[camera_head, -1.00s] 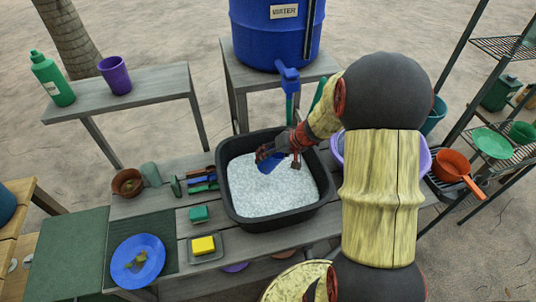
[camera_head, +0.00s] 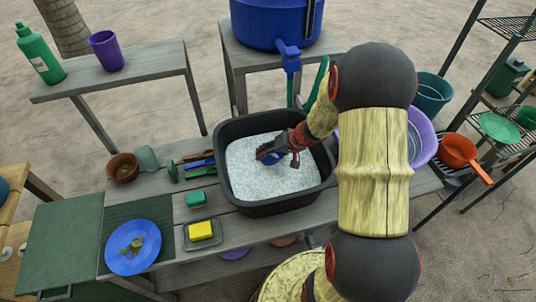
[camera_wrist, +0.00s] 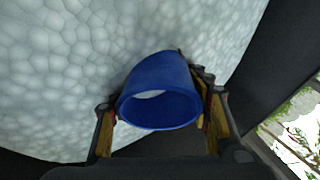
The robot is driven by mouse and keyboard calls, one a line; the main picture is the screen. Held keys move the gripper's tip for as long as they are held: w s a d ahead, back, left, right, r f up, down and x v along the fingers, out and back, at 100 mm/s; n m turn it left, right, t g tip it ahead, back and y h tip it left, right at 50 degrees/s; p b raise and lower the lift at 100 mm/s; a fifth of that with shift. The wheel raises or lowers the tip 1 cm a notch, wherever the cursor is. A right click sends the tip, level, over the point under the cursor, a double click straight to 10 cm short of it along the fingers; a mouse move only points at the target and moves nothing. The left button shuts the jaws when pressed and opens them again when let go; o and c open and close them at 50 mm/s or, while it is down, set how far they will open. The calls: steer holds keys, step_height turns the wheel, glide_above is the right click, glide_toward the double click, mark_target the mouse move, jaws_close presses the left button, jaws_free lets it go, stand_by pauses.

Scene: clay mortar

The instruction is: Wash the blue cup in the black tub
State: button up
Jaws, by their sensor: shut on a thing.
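The black tub (camera_head: 226,187) stands on the grey wooden table and is full of white suds (camera_head: 255,181). My gripper (camera_head: 273,151) is inside the tub's outline, at the suds. It is shut on the blue cup (camera_wrist: 160,100), with one finger on each side in the wrist view. The cup's open rim faces the wrist camera, and its far end meets the suds. In the head view only a small part of the cup (camera_head: 272,160) shows, as my gripper and the foam hide the rest.
A yellow sponge (camera_head: 201,230) on a small dish, a green sponge (camera_head: 195,199) and a blue plate with scraps (camera_head: 152,252) lie left of the tub. A purple basin (camera_head: 422,135) is at right. A blue water barrel (camera_head: 262,22) stands behind.

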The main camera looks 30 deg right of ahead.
steer(key=shift+f+b, duration=0.6)
steer(key=shift+b, duration=0.35)
steer(key=shift+r+b, duration=0.1)
steer(key=shift+b, duration=0.2)
stand_by(0.5)
